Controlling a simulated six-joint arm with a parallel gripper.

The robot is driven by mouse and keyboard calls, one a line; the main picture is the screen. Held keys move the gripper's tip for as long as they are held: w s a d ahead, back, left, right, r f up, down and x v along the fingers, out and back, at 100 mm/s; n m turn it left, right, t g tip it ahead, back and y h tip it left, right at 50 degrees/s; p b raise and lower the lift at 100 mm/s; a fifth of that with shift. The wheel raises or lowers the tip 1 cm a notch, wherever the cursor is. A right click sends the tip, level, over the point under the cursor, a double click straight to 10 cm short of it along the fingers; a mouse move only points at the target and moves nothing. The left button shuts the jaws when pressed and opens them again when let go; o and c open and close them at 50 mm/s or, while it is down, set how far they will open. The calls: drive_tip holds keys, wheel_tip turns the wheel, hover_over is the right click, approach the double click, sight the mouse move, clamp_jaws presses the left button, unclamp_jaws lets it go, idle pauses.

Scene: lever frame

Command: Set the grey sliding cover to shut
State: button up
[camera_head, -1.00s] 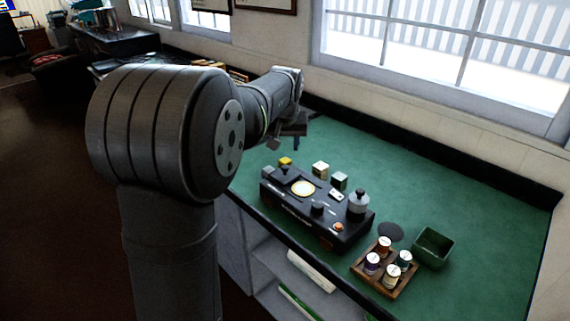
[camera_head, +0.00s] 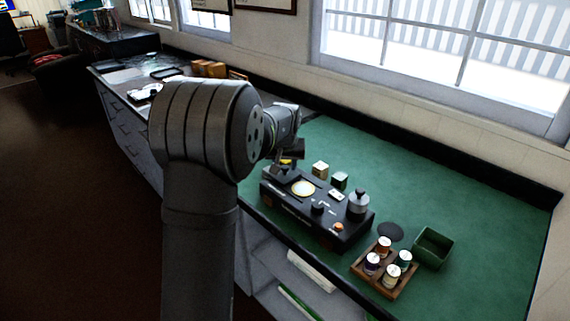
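The black device box (camera_head: 320,219) stands on the green bench top. A round cream disc (camera_head: 303,188) shows uncovered on the left part of its top. A dark grey piece (camera_head: 281,175) lies just left of the disc and looks like the sliding cover; it is small and partly behind my gripper. My gripper (camera_head: 287,167) is low over the left end of the box, close to this piece. I cannot tell whether it touches it. The fingers are dark and too small to show whether they are open or shut.
The box top also carries a grey knobbed cylinder (camera_head: 358,204), a black knob (camera_head: 317,208) and an orange button (camera_head: 338,228). Behind it stand a cream block (camera_head: 320,169) and a green block (camera_head: 339,181). A wooden tray (camera_head: 364,272) of bottles and a green bin (camera_head: 433,247) are at right.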

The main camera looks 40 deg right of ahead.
clamp_jaws()
drive_tip(key=s, duration=0.8)
drive_tip(key=shift+s, duration=0.15)
drive_tip(key=shift+o, duration=1.4)
unclamp_jaws()
drive_tip(key=v, duration=1.7)
drive_tip(key=shift+r, duration=0.2)
